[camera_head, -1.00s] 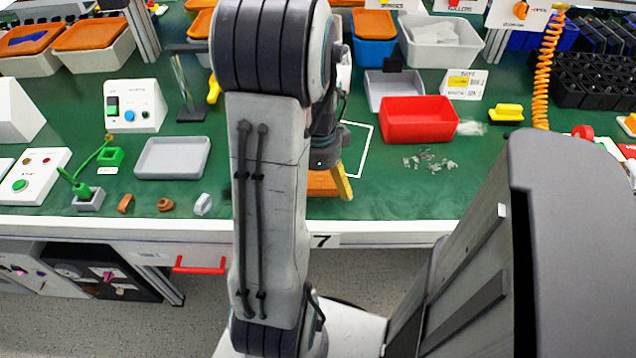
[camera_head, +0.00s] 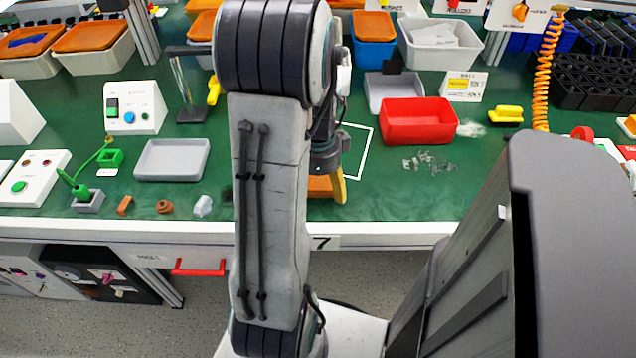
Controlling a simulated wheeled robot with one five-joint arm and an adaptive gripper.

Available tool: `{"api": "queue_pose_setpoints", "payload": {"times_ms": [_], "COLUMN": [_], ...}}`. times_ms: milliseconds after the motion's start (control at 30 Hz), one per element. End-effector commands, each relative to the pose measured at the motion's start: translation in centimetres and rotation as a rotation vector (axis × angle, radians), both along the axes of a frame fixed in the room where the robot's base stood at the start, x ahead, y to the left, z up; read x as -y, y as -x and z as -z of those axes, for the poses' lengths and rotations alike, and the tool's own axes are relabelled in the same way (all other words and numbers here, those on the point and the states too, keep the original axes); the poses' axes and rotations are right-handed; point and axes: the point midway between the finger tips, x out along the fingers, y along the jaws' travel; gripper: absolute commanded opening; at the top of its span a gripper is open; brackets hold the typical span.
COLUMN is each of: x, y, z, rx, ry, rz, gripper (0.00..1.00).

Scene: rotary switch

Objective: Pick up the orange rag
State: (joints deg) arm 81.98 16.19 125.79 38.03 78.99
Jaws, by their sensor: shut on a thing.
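The orange rag (camera_head: 319,187) lies at the front of the green table, partly hidden behind my arm. My gripper (camera_head: 339,189) points down at the rag's right end, with a yellow-orange finger showing beside it. The gripper is shut on the rag. The other finger and the rag's left part are hidden by my arm link. The rag appears to be still at table level.
A red bin (camera_head: 418,121) stands to the right behind the gripper, with clear scraps (camera_head: 427,162) in front of it. A grey tray (camera_head: 172,159) and small parts lie to the left. The table's front edge (camera_head: 400,228) is close.

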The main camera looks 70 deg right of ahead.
Motion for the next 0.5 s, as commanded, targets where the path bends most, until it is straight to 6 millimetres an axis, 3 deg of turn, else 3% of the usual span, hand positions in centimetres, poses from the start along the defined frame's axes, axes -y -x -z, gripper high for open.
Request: {"api": "queue_pose_setpoints", "payload": {"times_ms": [267,500], "x": [0.0,0.1], "y": [0.0,0.0], "z": [-0.1,-1.6], "rx": [0.000,0.000], "ry": [0.001,0.004], "rz": [0.000,0.000], "gripper": [0.55,0.55]}}
